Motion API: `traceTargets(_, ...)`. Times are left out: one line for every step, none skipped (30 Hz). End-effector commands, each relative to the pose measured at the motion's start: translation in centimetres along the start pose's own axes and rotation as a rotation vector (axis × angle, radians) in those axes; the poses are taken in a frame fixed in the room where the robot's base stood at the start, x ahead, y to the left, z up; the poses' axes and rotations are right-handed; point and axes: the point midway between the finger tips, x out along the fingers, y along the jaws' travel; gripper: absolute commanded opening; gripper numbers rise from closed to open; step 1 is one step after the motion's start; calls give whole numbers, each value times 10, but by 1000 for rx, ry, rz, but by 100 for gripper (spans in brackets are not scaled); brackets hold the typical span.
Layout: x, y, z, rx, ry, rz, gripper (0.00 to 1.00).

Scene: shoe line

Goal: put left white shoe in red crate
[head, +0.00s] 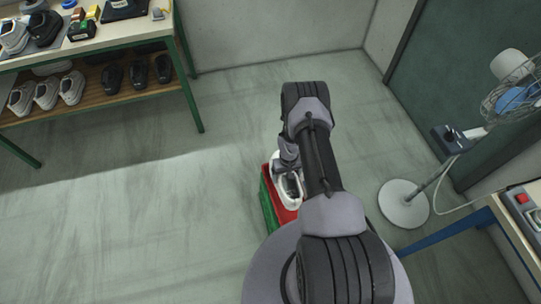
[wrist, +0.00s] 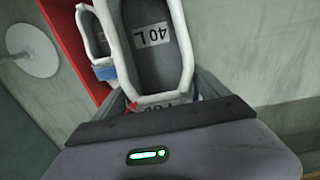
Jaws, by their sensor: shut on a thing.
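The left white shoe (wrist: 188,62) has a grey insole marked "40 L". My gripper (wrist: 160,92) is shut on its near end in the wrist view. The red crate (wrist: 73,47) lies beyond and to the left of the held shoe there, with another white shoe (wrist: 97,38) inside it. In the head view a white shoe (head: 290,194) shows at the red crate (head: 285,215), below my arm. My arm hides much of the crate and my fingertips there. I cannot tell whether the held shoe touches the crate.
A green crate (head: 268,207) shows under the red one. A bench (head: 150,32) with several shoes and a lower shelf stands at upper left. A fan (head: 404,204) stands on the right, near a blue-legged table (head: 445,233). The floor left of the crates is clear.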

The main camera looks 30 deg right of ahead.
Motion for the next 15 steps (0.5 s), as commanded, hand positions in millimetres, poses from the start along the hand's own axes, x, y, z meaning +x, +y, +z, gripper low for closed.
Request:
traceTargets(14,6,8,10,-2,0,25)
traceTargets(22,8,12,14,-2,0,25)
traceTargets(30,11,17,19,-1,0,25)
traceTargets(36,13,20,22,0,0,25)
traceTargets(40,14,22,25,0,0,25)
traceTargets(44,16,24,27,0,0,25)
traceTargets(46,16,26,28,0,0,25)
traceTargets(48,17,26,29,1,0,25)
traceTargets(50,17,26,29,1,0,25)
traceTargets(51,17,26,29,2,0,25)
traceTargets(52,17,26,29,2,0,25)
traceTargets(54,17,26,28,1,0,25)
traceTargets(57,17,26,28,1,0,25)
traceTargets(59,17,26,28,1,0,25)
traceTargets(64,17,27,28,0,0,25)
